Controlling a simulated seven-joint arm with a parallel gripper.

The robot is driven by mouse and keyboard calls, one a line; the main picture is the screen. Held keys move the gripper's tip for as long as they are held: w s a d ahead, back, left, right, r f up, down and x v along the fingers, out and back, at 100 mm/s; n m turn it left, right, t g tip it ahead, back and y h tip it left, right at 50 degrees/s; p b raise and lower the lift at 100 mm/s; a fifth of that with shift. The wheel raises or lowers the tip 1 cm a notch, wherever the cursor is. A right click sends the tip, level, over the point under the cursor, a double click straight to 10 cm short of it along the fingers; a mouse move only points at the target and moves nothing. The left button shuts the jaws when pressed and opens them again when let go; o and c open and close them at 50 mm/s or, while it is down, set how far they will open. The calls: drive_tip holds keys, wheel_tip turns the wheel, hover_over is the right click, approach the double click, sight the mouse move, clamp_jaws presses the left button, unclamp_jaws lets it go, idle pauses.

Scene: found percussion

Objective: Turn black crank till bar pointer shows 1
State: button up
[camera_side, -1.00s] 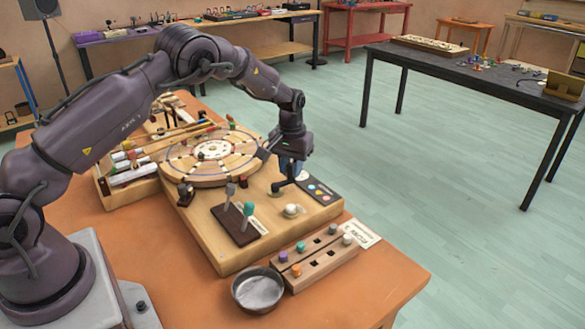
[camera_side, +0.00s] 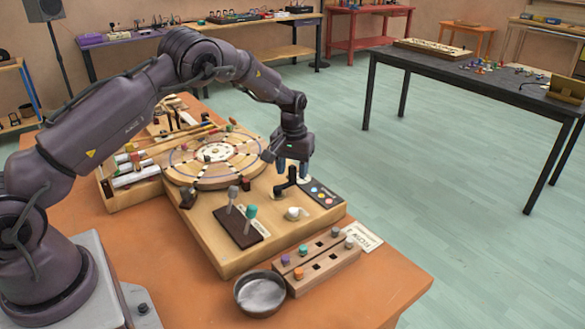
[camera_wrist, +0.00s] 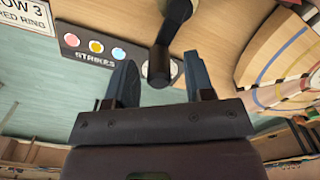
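The black crank (camera_side: 284,189) stands on the wooden base, right of the round ringed board (camera_side: 184,178). In the wrist view its dark arm (camera_wrist: 174,22) comes down from the top edge to a round black knob (camera_wrist: 158,70). My gripper (camera_side: 292,172) points down over the crank. In the wrist view my gripper (camera_wrist: 160,65) is open, with the knob between its blue-grey fingertips and a gap visible on each side. I cannot make out the bar pointer or its reading in either view.
A dark STRIKES panel (camera_wrist: 92,47) with coloured dots lies beside the crank. A white knob (camera_side: 294,213), two levers on a dark plate (camera_side: 233,224), a peg block (camera_side: 327,266) and a metal bowl (camera_side: 260,292) are nearer the front. The front right table corner is clear.

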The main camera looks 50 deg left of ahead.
sight(293, 166)
wheel_tip(293, 166, up, 13)
idle(0.6)
idle(0.7)
drive_tip(key=s+d+r+m+t, duration=0.2)
drive_tip(key=s+d+r, duration=0.2)
drive_tip(key=s, duration=0.6)
drive_tip(key=s+d+r+m+t, duration=0.1)
drive_tip(key=s+d+r, duration=0.3)
drive_tip(key=s, duration=0.7)
drive_tip(key=s+d+r+m+t, duration=0.2)
drive_tip(key=s+d+r+m, duration=0.1)
drive_tip(key=s, duration=0.8)
drive_tip(key=shift+d+r+m+t, duration=0.3)
drive_tip(key=shift+d+r+m, duration=0.1)
drive_tip(key=shift+d+r, duration=0.5)
drive_tip(key=shift+a+r, duration=0.1)
